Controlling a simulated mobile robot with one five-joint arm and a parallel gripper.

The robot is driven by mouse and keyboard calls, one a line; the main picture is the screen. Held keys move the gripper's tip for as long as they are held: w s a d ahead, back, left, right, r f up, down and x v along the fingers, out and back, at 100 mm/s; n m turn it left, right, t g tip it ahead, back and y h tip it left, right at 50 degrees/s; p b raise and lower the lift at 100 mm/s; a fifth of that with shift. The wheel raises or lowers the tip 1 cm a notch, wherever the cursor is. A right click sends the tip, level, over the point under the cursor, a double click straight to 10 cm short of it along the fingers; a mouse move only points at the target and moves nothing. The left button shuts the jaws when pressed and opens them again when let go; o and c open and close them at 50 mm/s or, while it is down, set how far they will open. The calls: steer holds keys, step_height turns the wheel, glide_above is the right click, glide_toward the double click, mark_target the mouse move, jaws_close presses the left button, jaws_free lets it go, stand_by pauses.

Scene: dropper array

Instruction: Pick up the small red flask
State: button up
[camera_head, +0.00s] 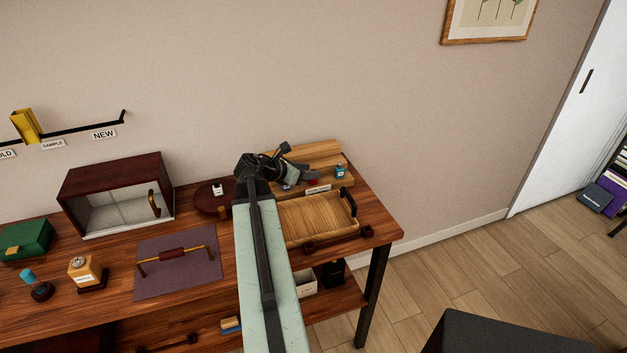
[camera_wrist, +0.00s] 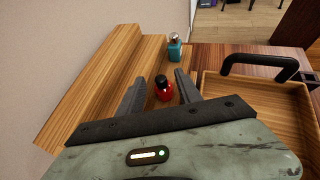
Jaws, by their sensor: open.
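The small red flask (camera_wrist: 164,92) has a black cap and stands on the wooden stepped rack (camera_wrist: 98,78) in the wrist view. My gripper (camera_wrist: 157,86) is open, with one dark finger on each side of the flask in that view. I cannot tell whether either finger touches it. In the head view only a bit of red (camera_head: 313,182) shows beside my gripper (camera_head: 300,170), which hides most of the flask. A teal bottle (camera_wrist: 175,47) stands on the rack beyond the flask; it also shows in the head view (camera_head: 340,171).
A wooden tray (camera_wrist: 249,98) with a black handle (camera_wrist: 260,62) lies right of the rack. The wall (camera_wrist: 62,45) is close on the left. A white bottle (camera_head: 217,189) on a round stand and a glass-fronted cabinet (camera_head: 117,195) are on the table to the left.

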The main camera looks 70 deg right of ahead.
jaws_close()
steer(key=shift+r, duration=0.2)
